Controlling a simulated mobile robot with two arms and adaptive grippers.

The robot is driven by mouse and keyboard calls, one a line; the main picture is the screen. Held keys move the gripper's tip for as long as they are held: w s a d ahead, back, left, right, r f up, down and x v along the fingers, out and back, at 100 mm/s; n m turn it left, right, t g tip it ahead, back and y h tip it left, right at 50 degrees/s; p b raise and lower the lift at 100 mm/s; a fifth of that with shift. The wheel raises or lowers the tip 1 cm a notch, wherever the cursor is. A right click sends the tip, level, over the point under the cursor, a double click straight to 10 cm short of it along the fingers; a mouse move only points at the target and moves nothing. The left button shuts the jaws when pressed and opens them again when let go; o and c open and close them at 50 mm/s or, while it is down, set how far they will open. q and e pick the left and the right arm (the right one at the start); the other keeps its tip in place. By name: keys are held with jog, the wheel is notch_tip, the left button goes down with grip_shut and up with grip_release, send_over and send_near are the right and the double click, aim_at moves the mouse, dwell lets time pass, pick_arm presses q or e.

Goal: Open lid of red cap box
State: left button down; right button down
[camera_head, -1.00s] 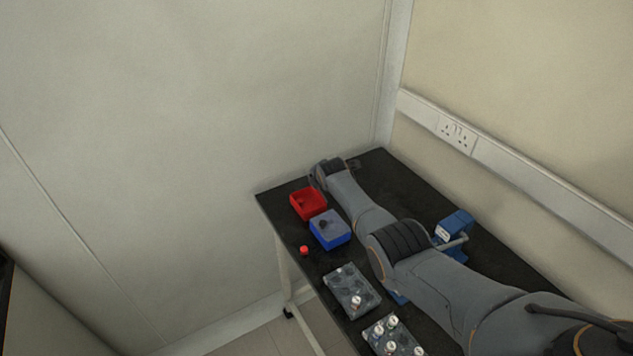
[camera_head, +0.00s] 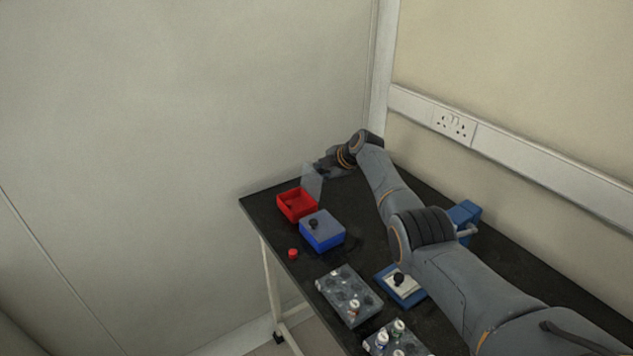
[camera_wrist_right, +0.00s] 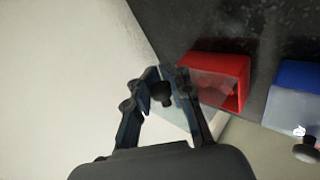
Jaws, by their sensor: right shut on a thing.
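The red box (camera_head: 289,213) stands near the far left end of the black table, with its top uncovered; it also shows in the right wrist view (camera_wrist_right: 232,68). Its clear lid (camera_head: 313,182) is tilted nearly upright, above and behind the box. My right gripper (camera_head: 323,167) is shut on the lid's black knob (camera_wrist_right: 161,96), which sits between the fingers in the right wrist view. In that view the clear lid (camera_wrist_right: 208,88) partly overlaps the red box. Whether the lid's edge touches the box I cannot tell. My left gripper is not in view.
A blue box (camera_head: 322,237) with a clear lid and black knob stands close beside the red box. A small red cap (camera_head: 293,254) lies near the table edge. Grey racks (camera_head: 345,290) with vials and a blue device (camera_head: 464,215) stand nearer my arm.

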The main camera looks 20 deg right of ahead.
jog(key=shift+d, duration=0.35)
jog(key=c, duration=1.4)
grip_release()
jog(key=shift+s+d, duration=0.1)
jog(key=shift+s, duration=0.05)
jog(key=shift+o, duration=0.7)
jog(key=shift+s+d+r, duration=0.1)
jog(key=shift+s+r, duration=0.05)
jog(key=shift+s, duration=0.05)
notch_tip(320, 180, up, 10)
jog(key=shift+w, duration=0.15)
